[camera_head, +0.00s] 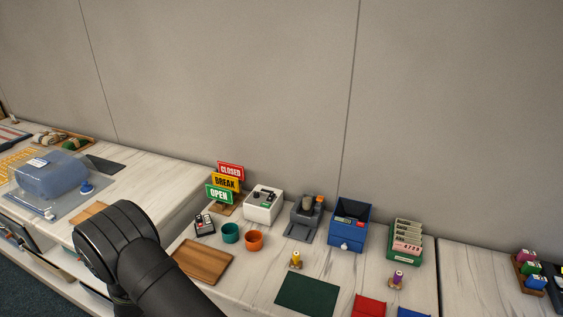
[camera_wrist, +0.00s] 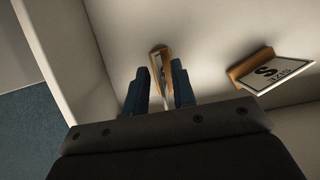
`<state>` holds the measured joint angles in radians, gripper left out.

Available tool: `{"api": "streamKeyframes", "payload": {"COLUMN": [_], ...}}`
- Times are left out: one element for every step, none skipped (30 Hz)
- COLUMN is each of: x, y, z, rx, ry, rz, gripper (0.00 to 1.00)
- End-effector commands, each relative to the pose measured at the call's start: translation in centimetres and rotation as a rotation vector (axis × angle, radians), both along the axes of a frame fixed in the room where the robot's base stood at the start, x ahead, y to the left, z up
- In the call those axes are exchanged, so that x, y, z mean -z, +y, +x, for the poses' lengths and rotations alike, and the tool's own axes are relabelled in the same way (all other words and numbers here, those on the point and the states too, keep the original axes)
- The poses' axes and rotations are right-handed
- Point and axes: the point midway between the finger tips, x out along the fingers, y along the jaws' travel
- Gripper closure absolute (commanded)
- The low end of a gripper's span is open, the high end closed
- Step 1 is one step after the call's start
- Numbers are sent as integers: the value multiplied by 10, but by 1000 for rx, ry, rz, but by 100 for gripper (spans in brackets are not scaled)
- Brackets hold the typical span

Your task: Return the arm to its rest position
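My arm (camera_head: 140,260) reaches in from the bottom of the head view and ends at the left part of the counter. My gripper (camera_wrist: 160,83) shows only in the wrist view, its two dark blue fingers apart. Beyond and between the fingertips is a small wooden holder (camera_wrist: 158,51) with a thin pale card seen nearly edge-on. Gaps show on both sides of it, and the fingers do not appear to press on it. In the head view the gripper is hidden behind or below the arm.
In the wrist view, another wooden holder with a size card (camera_wrist: 268,72) sits to the right on a pale surface. In the head view, a wooden board (camera_head: 203,260), teal cup (camera_head: 231,233), orange cup (camera_head: 254,241) and OPEN sign (camera_head: 218,194) stand right of my arm.

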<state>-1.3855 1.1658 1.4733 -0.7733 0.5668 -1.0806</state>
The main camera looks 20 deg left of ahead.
Motion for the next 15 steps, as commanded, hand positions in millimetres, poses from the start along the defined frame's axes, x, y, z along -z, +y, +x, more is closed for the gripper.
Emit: {"api": "streamKeyframes", "payload": {"x": [9, 14, 19, 14, 8, 3, 0, -3, -6, -8, -10, -12, -13, -13, -14], "y": [-1, -1, -1, 1, 1, 1, 1, 0, 0, 0, 0, 0, 0, 0, 0], "z": [4, 6, 7, 7, 6, 6, 6, 6, 6, 6, 6, 6, 6, 6, 6], "rx": [1, 1, 1, 1, 0, 0, 0, 1, 1, 1, 1, 1, 0, 0, 0], "ry": [1, 1, 1, 0, -1, -1, -1, 0, 0, 0, -1, -1, -1, -1, -1], "rz": [-2, -3, -2, 3, 3, 3, 3, 3, 2, 2, 1, 1, 1, 0, 0], "gripper": [76, 76, 76, 76, 76, 76, 76, 76, 76, 76, 76, 76, 76, 76, 76]}}
